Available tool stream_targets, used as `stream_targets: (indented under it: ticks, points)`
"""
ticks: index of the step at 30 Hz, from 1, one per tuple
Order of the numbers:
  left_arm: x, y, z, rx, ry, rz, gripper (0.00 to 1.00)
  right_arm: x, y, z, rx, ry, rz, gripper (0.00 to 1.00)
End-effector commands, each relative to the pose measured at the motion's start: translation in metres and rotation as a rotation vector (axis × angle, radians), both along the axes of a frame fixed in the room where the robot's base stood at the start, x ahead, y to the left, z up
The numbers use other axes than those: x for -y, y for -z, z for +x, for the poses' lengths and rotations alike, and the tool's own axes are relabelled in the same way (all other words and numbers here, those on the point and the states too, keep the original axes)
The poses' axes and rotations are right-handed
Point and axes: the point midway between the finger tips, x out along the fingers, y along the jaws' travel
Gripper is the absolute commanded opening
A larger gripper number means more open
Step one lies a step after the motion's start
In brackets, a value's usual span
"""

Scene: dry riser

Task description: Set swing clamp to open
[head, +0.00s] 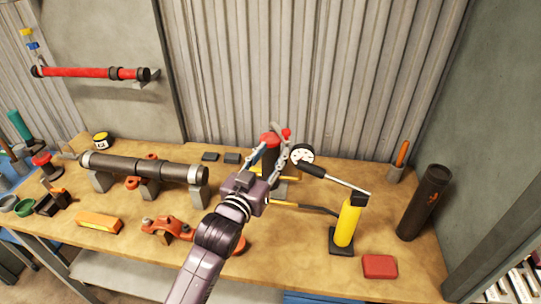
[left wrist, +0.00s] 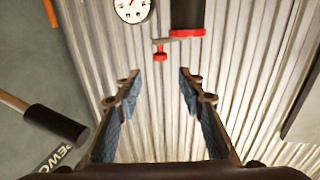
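My left gripper (head: 274,152) reaches over the middle of the bench toward the back. In the left wrist view its two fingers (left wrist: 158,76) are apart with nothing between them. Just beyond the fingertips is a dark upright cylinder (left wrist: 187,15) with a red end and a small red knob (left wrist: 162,55) at its side. In the head view the red top (head: 269,140) shows behind the gripper, and the fingers partly hide its body. An orange-red hinged clamp-like part (head: 167,229) lies at the bench's front edge. I cannot tell which part is the swing clamp. My right gripper is not in view.
A white dial gauge (head: 302,153) is close right of the gripper. A yellow pump (head: 347,220) with a dark handle, a red box (head: 379,266) and a black tube (head: 424,202) stand right. A grey pipe (head: 145,168) rests on blocks left. The corrugated wall is behind.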

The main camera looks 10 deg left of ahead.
Motion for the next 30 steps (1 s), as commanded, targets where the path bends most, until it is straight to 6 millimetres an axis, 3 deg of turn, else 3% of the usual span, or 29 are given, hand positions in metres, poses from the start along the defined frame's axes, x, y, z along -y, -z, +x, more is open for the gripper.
stream_targets:
  ticks: [10, 16, 20, 24, 30]
  points:
    - [-0.001, 0.000, -0.005, 0.000, 0.000, 0.001, 0.36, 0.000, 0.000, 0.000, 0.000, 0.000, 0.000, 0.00]
    - [-0.008, 0.009, -0.001, -0.042, 0.008, -0.105, 0.15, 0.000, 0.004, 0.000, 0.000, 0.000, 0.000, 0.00]
    - [-0.024, 0.029, 0.009, -0.161, 0.024, -0.402, 0.01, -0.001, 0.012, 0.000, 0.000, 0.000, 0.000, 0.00]
    - [-0.046, 0.049, 0.019, -0.344, 0.025, -0.847, 0.00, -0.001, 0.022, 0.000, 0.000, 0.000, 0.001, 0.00]
    - [-0.073, 0.056, 0.025, -0.618, -0.012, -1.483, 0.00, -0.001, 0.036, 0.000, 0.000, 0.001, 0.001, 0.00]
